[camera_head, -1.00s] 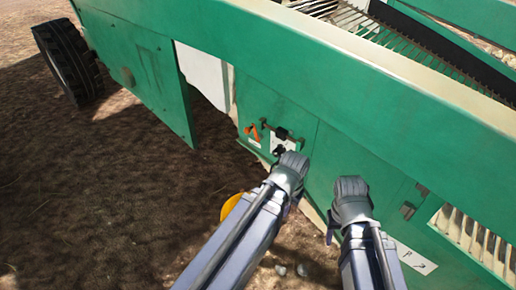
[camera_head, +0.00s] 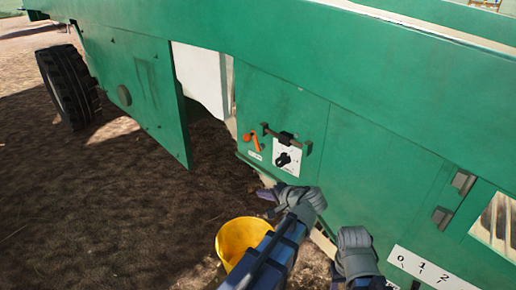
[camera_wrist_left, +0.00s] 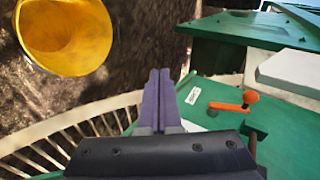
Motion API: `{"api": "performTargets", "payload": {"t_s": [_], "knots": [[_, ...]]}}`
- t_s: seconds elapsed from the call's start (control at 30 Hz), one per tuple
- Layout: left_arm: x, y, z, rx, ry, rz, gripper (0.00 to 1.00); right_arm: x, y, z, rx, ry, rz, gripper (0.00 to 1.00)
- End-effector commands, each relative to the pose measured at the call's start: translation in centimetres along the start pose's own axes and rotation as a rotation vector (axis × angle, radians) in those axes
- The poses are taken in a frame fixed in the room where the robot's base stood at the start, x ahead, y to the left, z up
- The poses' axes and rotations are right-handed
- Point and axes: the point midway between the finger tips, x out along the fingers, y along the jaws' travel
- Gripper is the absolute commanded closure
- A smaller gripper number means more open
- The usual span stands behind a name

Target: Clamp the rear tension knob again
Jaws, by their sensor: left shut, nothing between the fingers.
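A black knob (camera_head: 283,159) sits on a white plate (camera_head: 292,168) on the green side panel. Which part is the rear tension knob I cannot tell for sure. An orange lever (camera_head: 256,140) is just left of the plate, and a black bar-like fitting (camera_head: 287,137) is above it. The orange lever also shows in the wrist view (camera_wrist_left: 232,107). My left gripper (camera_head: 266,195) is below the plate, apart from the panel; its purple fingers (camera_wrist_left: 160,92) are together and empty. My right gripper (camera_head: 338,270) is low, right of the left one; its jaws are not clear.
A yellow bucket (camera_head: 238,240) stands on the soil beside my left arm. The green machine wall (camera_head: 375,150) runs along the right, with a 0-1-2 scale (camera_head: 432,268) low down. A black tyre (camera_head: 66,83) is at far left. Open soil (camera_head: 110,200) lies left.

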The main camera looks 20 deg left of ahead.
Motion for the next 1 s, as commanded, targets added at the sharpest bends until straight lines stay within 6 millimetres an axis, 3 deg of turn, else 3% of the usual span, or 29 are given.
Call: {"api": "performTargets", "payload": {"t_s": [0.03,0.2,0.4,0.6,1.0], "knots": [[-0.7,-1.2,-1.6,0.029,0.03,-0.075,1.0,0.0,0.0,0.0,0.0,0.0,0.0,0.5],[-3.6,-4.8,-5.6,0.112,0.116,-0.314,1.0,-0.1,0.0,0.0,0.0,0.0,0.0,0.5],[-6.5,-7.1,-8.4,0.171,0.179,-0.486,1.0,0.0,0.0,0.0,0.0,0.0,0.0,0.5],[-7.6,-7.7,-9.3,0.19,0.2,-0.542,1.0,0.0,0.0,0.0,0.0,0.0,0.0,0.5],[-7.6,-7.8,-9.3,0.19,0.199,-0.543,1.0,0.0,0.0,0.0,0.0,0.0,0.0,0.5]]}}
